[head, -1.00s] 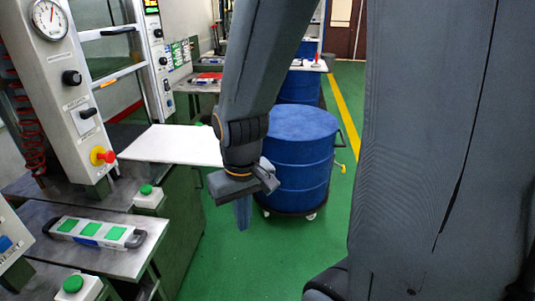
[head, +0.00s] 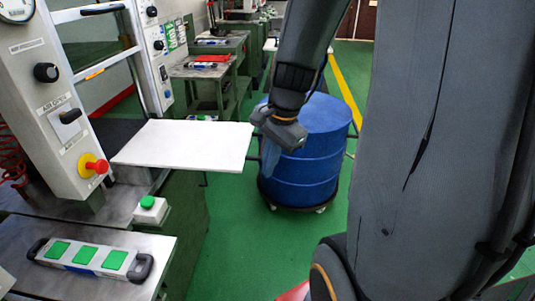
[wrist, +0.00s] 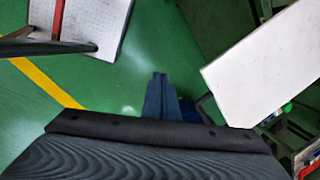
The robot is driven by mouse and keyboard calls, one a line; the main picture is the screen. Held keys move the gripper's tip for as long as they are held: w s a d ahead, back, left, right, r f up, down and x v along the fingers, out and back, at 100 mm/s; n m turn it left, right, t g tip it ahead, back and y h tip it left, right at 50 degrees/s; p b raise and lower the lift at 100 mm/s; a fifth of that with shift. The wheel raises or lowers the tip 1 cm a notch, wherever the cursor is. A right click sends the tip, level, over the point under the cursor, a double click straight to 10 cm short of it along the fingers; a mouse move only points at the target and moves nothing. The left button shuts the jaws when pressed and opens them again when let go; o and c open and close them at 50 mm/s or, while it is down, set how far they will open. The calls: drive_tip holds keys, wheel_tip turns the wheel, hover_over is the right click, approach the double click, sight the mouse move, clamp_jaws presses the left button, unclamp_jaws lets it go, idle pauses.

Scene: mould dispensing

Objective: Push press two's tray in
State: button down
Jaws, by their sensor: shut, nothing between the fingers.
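A flat white tray (head: 185,145) sticks out to the right from the press (head: 55,110) at the left, over the bench edge. I cannot read a number on this press. My gripper (head: 268,172) is shut and empty, fingers pointing down, just off the tray's right end in the head view. A narrow gap shows between them there. In the wrist view the shut fingers (wrist: 158,90) are at the middle, and a white slab that looks like the tray (wrist: 275,65) lies to their right, apart from them.
A blue drum (head: 310,155) on a wheeled base stands behind my gripper. A green button box (head: 149,208) and a three-button panel (head: 88,258) are on the near benches. More benches stand at the back. Green floor is clear between bench and drum.

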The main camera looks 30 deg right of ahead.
drive_tip(key=w+d+r+m+t, duration=0.1)
drive_tip(key=w+d+m, duration=0.1)
drive_tip(key=d+m, duration=0.4)
drive_tip(key=w+d+r+m+t, duration=0.15)
drive_tip(key=d+m, duration=0.25)
drive_tip(key=m, duration=0.5)
drive_tip(key=w+a+f, duration=0.3)
drive_tip(key=w+f, duration=0.4)
drive_tip(key=f, duration=0.1)
drive_tip(key=shift+w+a+f+y, duration=0.25)
drive_tip(key=shift+w+y, duration=0.05)
drive_tip(key=shift+a, duration=0.1)
